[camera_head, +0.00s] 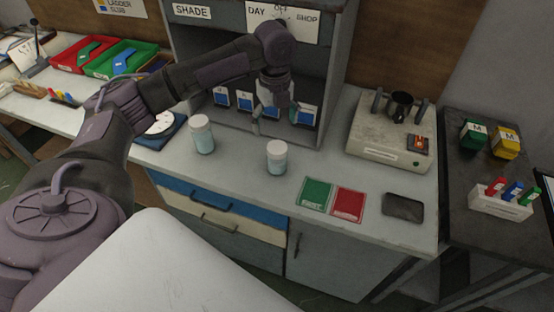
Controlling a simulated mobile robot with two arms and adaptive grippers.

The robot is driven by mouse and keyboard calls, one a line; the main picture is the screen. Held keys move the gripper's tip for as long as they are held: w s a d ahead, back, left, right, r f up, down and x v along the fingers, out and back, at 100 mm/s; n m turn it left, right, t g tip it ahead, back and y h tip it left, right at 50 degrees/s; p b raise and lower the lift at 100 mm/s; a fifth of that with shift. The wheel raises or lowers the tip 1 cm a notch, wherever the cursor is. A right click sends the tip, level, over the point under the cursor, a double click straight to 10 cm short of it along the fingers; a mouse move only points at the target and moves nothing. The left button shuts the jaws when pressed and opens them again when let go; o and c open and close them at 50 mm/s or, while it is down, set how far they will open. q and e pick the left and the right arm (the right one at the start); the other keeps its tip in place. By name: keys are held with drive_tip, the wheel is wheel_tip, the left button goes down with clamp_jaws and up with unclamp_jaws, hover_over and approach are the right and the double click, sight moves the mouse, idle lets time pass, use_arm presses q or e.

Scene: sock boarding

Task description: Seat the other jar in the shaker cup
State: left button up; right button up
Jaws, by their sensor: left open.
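Two jars with white lids and pale blue-green contents stand upright on the counter, one jar at the left (202,136) and one nearer the middle (277,159). The shaker cup (400,106), dark and open-topped, sits on a beige shaker machine (390,139) at the right, between upright posts. No jar shows in it, though its inside is dark. My left gripper (274,120) points down, open and empty, above and behind the middle jar, in front of the shelf. It appears apart from both jars. My right gripper is not in view.
A grey shelf unit (346,60) with blue-and-white packets stands behind the gripper. Green (316,193) and red (348,204) cards and a dark pad (403,207) lie at the front right. A round dial (160,124) lies left of the jars. Counter between middle jar and machine is clear.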

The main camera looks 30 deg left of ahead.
sight(277, 147)
use_arm(q)
wheel_tip(277, 147, down, 6)
drive_tip(key=shift+f, duration=0.2)
drive_tip(key=f, duration=0.1)
drive_tip(key=f+p, duration=0.1)
drive_tip(key=f, duration=0.2)
drive_tip(key=shift+w+d+f, duration=0.1)
drive_tip(key=shift+d, duration=0.15)
drive_tip(key=shift+f, duration=0.6)
drive_tip(key=c, duration=1.2)
drive_tip(key=shift+c, duration=0.8)
drive_tip(key=shift+r, duration=0.15)
